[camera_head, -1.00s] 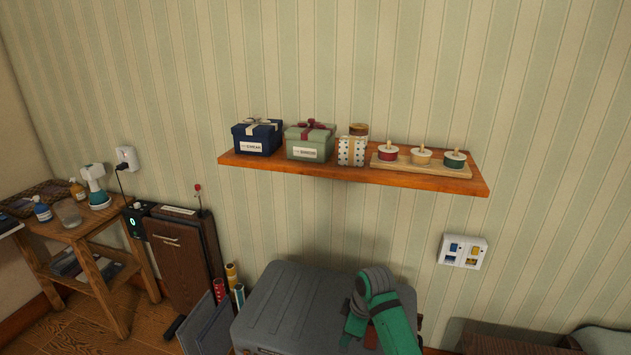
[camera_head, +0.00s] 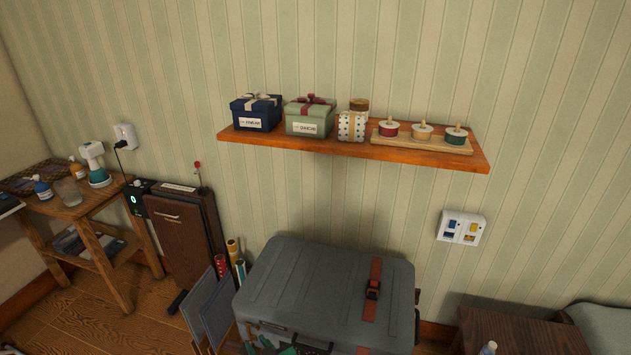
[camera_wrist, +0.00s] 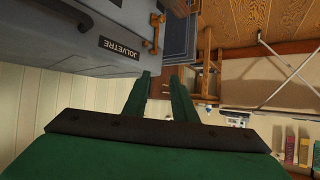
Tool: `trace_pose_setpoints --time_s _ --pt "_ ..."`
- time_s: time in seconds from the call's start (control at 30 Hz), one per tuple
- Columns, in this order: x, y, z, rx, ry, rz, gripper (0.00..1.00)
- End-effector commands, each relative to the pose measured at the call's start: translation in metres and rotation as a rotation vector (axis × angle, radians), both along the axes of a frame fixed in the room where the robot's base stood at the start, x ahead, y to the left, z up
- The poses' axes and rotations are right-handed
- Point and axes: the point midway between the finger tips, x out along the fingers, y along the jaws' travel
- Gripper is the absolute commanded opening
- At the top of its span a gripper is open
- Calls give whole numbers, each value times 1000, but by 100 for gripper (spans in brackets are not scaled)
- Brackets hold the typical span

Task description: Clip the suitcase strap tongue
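The grey suitcase (camera_head: 310,280) lies below the shelf, and a red-brown strap (camera_head: 374,272) runs over the right part of its lid. A dark buckle (camera_head: 372,290) sits on the strap. I cannot make out the strap tongue. In the wrist view the suitcase (camera_wrist: 60,30) fills the upper left, with a dark name label (camera_wrist: 120,49) and an orange-brown strap-like piece (camera_wrist: 155,32) at its edge. My green gripper (camera_wrist: 160,80) is open, with nothing visible between its fingers, close to the suitcase's side. In the head view only a bit of green shows at the bottom edge.
A dark brown bench-like surface is at right.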

Motion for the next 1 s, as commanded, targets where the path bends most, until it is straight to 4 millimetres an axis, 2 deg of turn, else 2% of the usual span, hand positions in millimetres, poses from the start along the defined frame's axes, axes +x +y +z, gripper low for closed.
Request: trace_pose_setpoints --time_s 0.03,0.27,0.53,0.77,1.0 --pt "-14 4 -5 30 0 -34 25" --pt "-72 -2 -17 123 -19 -207 25" --pt "-152 -30 -24 175 -46 -392 25" --pt "-226 -66 -16 173 -85 -515 25" --pt "-302 -108 11 134 -146 -592 25"
